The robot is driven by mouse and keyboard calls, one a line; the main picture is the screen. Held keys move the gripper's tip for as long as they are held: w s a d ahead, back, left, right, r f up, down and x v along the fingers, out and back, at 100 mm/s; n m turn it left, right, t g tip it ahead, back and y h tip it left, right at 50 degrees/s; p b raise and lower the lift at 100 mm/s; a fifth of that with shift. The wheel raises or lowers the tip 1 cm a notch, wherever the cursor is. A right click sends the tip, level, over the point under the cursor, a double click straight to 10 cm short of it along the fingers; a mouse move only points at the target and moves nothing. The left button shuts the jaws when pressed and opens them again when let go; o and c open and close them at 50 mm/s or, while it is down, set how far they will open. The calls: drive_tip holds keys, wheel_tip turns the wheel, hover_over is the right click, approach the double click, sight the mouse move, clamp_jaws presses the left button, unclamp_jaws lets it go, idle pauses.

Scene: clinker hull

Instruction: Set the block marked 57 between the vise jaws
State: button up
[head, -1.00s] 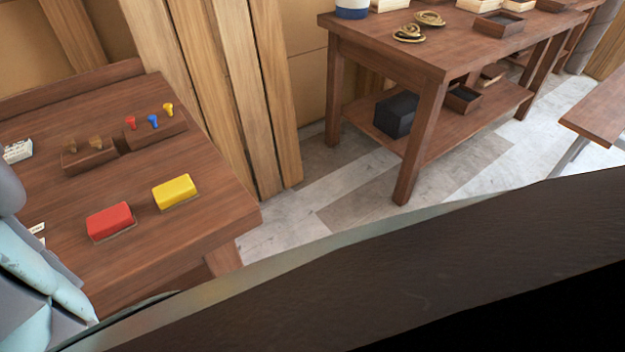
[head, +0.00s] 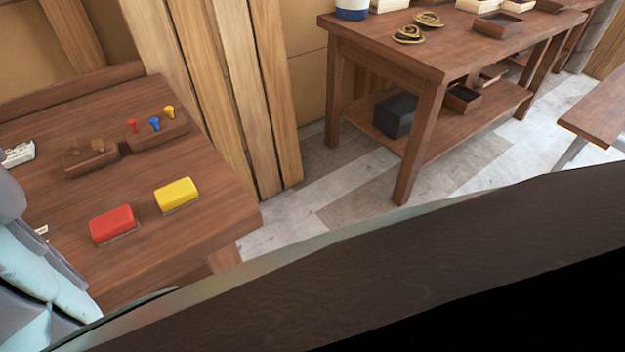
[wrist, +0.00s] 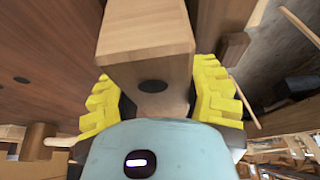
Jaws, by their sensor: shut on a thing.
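In the wrist view a pale wooden block (wrist: 148,40) with a dark round spot on its near end sits between the yellow fingers of my gripper (wrist: 158,88). The fingers are shut on it. No number shows on the faces in view, so I cannot read a mark of 57. I cannot make out the vise jaws for sure in either view. In the head view only my pale blue arm shows at the lower left edge; the gripper and block are out of that picture.
On the left bench (head: 150,235) lie a red block (head: 113,223) and a yellow block (head: 177,194). Behind them is a wooden holder (head: 160,132) with coloured pegs. Another table (head: 400,55) stands beyond, with a dark box (head: 396,115) on its shelf. Floor shows between.

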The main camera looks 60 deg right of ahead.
drive_tip(key=shift+a+f, duration=0.1)
drive_tip(key=shift+f, duration=0.25)
drive_tip(key=o, duration=1.3)
drive_tip(key=shift+r, duration=0.1)
